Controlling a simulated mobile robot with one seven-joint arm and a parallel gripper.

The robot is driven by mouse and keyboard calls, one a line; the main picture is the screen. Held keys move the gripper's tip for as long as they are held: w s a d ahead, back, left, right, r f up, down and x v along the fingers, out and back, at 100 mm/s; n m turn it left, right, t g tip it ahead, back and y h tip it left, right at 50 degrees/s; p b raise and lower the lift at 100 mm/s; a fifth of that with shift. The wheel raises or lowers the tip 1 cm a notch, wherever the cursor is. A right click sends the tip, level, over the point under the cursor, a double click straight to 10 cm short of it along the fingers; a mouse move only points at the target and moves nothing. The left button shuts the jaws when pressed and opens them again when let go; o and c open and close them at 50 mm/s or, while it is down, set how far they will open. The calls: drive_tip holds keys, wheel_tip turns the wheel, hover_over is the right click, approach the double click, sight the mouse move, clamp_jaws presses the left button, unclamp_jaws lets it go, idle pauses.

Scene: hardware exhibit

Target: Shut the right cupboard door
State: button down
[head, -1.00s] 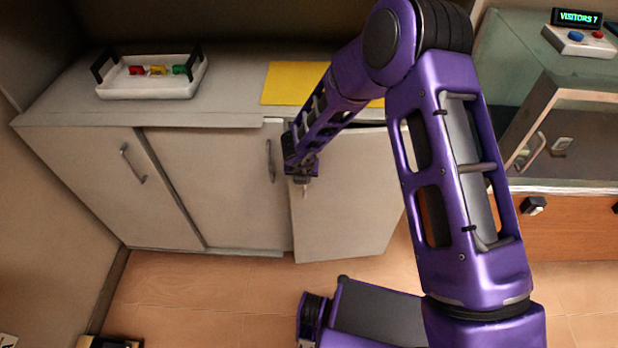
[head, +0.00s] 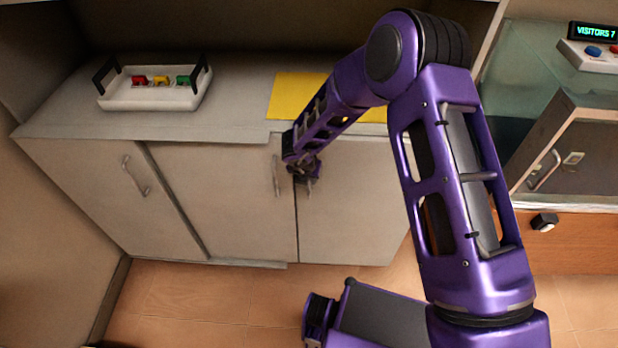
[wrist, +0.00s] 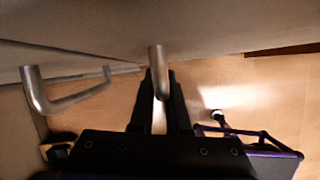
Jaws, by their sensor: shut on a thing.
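The right cupboard door (head: 350,220) is pale grey and looks flush, or nearly flush, with the cupboard front in the head view; a very small gap could not be told. My gripper (head: 308,182) is at the door's upper left corner. In the wrist view my gripper (wrist: 160,80) has its two dark fingers on either side of the door's metal bar handle (wrist: 157,58), shut on it. The handle's far part is hidden between the fingers. My forearm covers part of the door's top edge.
The middle door (head: 225,205) with its handle (head: 275,176) is close on the left, and that handle also shows in the wrist view (wrist: 65,103). A white tray (head: 150,103) and a yellow mat (head: 290,98) lie on the countertop. A glass case (head: 535,95) stands right.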

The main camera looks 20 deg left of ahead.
drive_tip(key=c, duration=0.9)
unclamp_jaws()
drive_tip(key=shift+w+a, duration=0.15)
drive_tip(key=shift+w, duration=0.1)
drive_tip(key=p+v, duration=0.1)
drive_tip(key=v, duration=1.6)
drive_tip(key=shift+s+r, duration=0.1)
drive_tip(key=shift+r, duration=0.1)
